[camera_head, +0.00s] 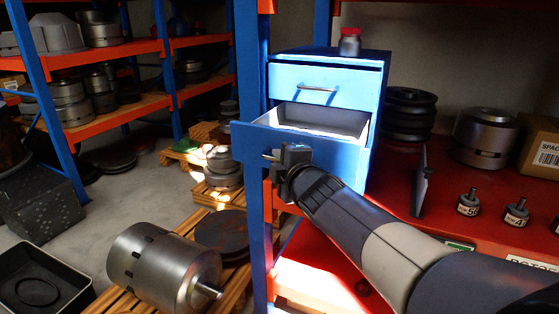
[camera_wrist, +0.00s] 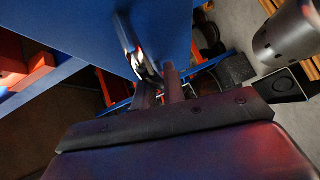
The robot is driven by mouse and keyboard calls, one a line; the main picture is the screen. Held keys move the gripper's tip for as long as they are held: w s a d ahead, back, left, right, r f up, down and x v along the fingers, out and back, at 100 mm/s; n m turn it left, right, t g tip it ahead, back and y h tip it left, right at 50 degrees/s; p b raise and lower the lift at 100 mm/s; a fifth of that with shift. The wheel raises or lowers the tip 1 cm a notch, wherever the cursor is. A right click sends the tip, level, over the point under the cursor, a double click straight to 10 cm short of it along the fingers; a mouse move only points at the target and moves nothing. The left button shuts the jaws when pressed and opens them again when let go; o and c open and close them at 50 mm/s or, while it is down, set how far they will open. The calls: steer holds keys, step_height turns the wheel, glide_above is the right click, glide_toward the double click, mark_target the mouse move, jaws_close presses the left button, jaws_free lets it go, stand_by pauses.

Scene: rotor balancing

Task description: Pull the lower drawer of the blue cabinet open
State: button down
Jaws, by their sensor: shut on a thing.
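The blue cabinet (camera_head: 366,130) stands on a red shelf in the head view. Its upper drawer (camera_head: 322,88) is closed, with a bar handle. Its lower drawer (camera_head: 240,143) is pulled out toward me and to the left, and its pale inside shows. My gripper (camera_head: 276,158) is at the front of the lower drawer, shut on its handle. In the wrist view the metal handle (camera_wrist: 130,42) runs up to my fingers (camera_wrist: 160,85) against the blue drawer front (camera_wrist: 165,20). The inside of the lower drawer looks empty where it shows.
A jar with a red lid (camera_head: 349,42) stands on the cabinet. Small labelled weights (camera_head: 516,212) and a dark upright plate (camera_head: 421,182) are on the red shelf to the right. A metal rotor (camera_head: 158,264) lies on a pallet below left. A blue post (camera_head: 250,220) rises beside the drawer.

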steer(key=c, duration=1.5)
jaws_free()
steer(key=p+v, duration=0.2)
steer(key=v, duration=0.8)
steer(key=shift+s+d+p, duration=0.25)
steer(key=shift+s+p, duration=0.1)
steer(key=shift+p, duration=0.05)
steer(key=shift+w+a, duration=0.1)
steer(key=shift+b+x, duration=1.4)
steer(key=shift+x, duration=3.95)
steer(key=shift+w, duration=0.1)
